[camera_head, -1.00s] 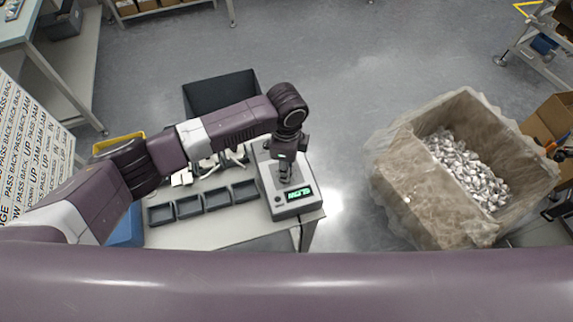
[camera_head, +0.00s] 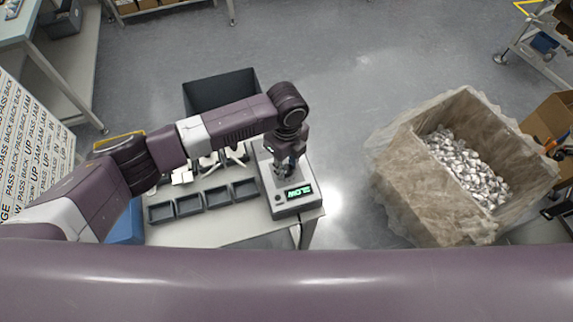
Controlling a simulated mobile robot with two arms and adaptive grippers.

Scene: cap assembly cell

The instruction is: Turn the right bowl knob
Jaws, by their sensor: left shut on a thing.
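A grey control box (camera_head: 305,169) with a lit green display (camera_head: 300,192) stands on the right end of the light worktable. My left gripper (camera_head: 284,172) points down onto the top of this box, just behind the display. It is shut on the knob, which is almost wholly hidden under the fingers. The display letters look like "SLOW", though they are small. My right gripper is out of view.
Several dark trays (camera_head: 217,197) line the table's front, left of the box. A black bin (camera_head: 221,90) stands behind. A large plastic-lined crate (camera_head: 400,180) of silvery parts stands right, with clear floor (camera_head: 345,110) between.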

